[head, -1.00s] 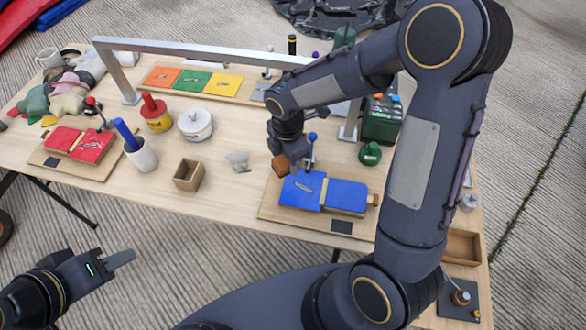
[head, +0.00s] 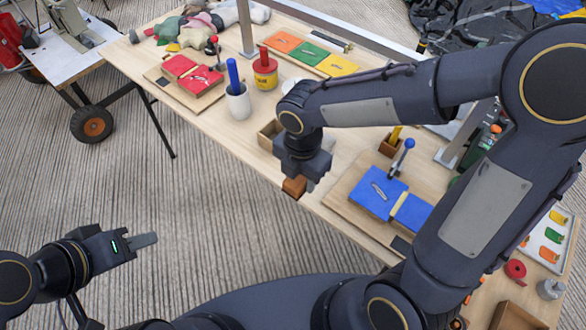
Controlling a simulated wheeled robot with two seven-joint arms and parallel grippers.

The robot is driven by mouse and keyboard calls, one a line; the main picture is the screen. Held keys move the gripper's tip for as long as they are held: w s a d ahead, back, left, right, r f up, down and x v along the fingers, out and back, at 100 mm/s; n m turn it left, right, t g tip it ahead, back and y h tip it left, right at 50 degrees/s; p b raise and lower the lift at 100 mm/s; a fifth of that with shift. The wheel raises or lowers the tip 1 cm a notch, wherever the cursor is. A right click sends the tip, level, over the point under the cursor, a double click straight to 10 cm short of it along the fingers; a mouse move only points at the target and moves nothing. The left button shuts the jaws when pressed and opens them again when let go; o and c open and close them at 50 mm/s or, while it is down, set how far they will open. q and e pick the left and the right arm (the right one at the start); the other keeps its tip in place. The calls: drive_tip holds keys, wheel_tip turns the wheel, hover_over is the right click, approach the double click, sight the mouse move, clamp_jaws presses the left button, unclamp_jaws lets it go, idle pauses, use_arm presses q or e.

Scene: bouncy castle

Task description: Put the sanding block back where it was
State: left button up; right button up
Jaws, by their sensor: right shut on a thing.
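A small brown block, which looks like the sanding block (head: 294,187), is held at the tip of my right gripper (head: 297,180). The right gripper points down and is shut on the block, near the table's front edge in the head view. Whether the block touches anything cannot be told. The block is left of the board with the blue pads (head: 372,193). My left gripper (head: 148,240) is empty over the floor at lower left, away from the table. Its fingers are seen edge-on, so their opening cannot be judged.
A small wooden box (head: 265,138) is partly hidden behind the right gripper. A box with a yellow-handled item (head: 391,147) stands behind the blue pads. A white cup (head: 238,103), red-topped pot (head: 265,72) and red-pad board (head: 193,78) stand further left. My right arm hides much of the right side.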

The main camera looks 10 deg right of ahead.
drive_tip(key=w+d+f, duration=0.1)
drive_tip(key=w+f, duration=0.1)
drive_tip(key=w, duration=0.1)
drive_tip(key=w+d+f, duration=0.1)
drive_tip(key=w+f, duration=0.1)
drive_tip(key=w, duration=0.1)
drive_tip(key=w+d+f, duration=0.1)
drive_tip(key=w+f, duration=0.2)
drive_tip(key=shift+w+f, duration=0.1)
drive_tip(key=shift+w, duration=0.2)
drive_tip(key=shift+w+d+f+p, duration=0.2)
drive_tip(key=shift+w+f+p, duration=0.1)
drive_tip(key=shift+w+f, duration=0.3)
wheel_tip(320, 180, down, 4)
drive_tip(key=shift+r, duration=0.25)
